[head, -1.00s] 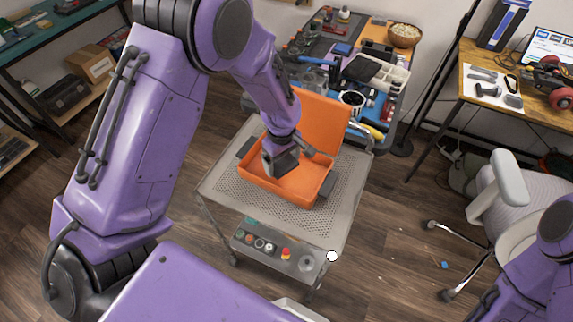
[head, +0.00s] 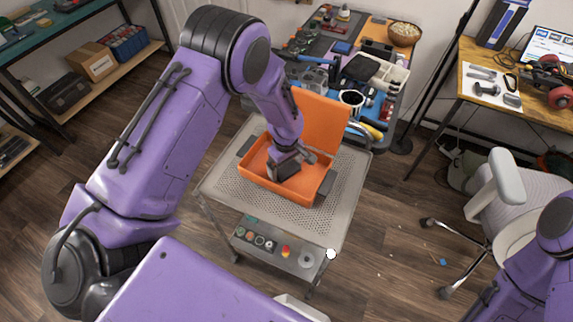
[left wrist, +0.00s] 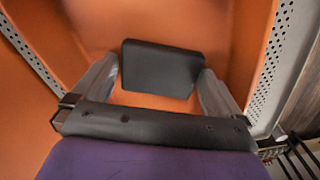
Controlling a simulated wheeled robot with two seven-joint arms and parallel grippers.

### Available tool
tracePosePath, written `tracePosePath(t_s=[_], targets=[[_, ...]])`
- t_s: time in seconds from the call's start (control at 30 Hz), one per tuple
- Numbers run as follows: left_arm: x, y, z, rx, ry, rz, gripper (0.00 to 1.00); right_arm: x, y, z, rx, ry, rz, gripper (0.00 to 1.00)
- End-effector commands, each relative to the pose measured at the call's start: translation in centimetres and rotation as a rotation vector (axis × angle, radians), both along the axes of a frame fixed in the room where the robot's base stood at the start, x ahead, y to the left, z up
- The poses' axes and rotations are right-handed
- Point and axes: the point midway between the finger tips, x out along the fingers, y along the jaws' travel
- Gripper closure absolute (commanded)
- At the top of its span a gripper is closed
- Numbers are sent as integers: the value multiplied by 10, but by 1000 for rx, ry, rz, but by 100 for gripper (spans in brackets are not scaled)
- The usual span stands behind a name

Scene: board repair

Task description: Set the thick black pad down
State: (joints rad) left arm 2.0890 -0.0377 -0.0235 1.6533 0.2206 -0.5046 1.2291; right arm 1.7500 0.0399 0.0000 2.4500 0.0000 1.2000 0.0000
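The thick black pad (head: 285,168) is a dark block inside the open orange case (head: 270,184), low over its floor. In the left wrist view the pad (left wrist: 162,68) sits between the two grey fingertips, with orange behind it. My left gripper (head: 291,158) points down into the case from above. Its fingers (left wrist: 160,80) lie along the pad's two sides and appear shut on it. I cannot tell whether the pad's underside touches the case floor. Part of my right arm shows at the lower right; its gripper is out of view.
The case stands on a grey perforated cart (head: 222,188), its orange lid (head: 322,120) raised at the back. A cluttered tool bench (head: 375,45) is behind. A wooden desk (head: 475,52) and a chair (head: 515,185) stand to the right. Cart surface around the case is bare.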

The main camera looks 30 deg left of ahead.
Motion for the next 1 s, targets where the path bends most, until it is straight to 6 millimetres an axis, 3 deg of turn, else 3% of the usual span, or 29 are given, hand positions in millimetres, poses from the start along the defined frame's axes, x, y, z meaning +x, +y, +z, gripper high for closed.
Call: tracePosePath(t_s=[0.17,0.23,0.5,0.63,0.8,1.0], targets=[[1,0,7,0,-2,1,0,0,0,0,0,0,0,57],[2,0,19,0,-4,0,0,0,0,-3,0,0,0,57],[1,0,88,0,-5,0,0,0,0,-12,0,0,0,57],[1,0,112,0,-3,1,0,0,0,-14,0,0,0,57],[0,0,123,0,0,0,0,0,0,-14,0,0,0,57],[0,0,124,0,1,0,0,0,0,-14,0,0,0,57]])
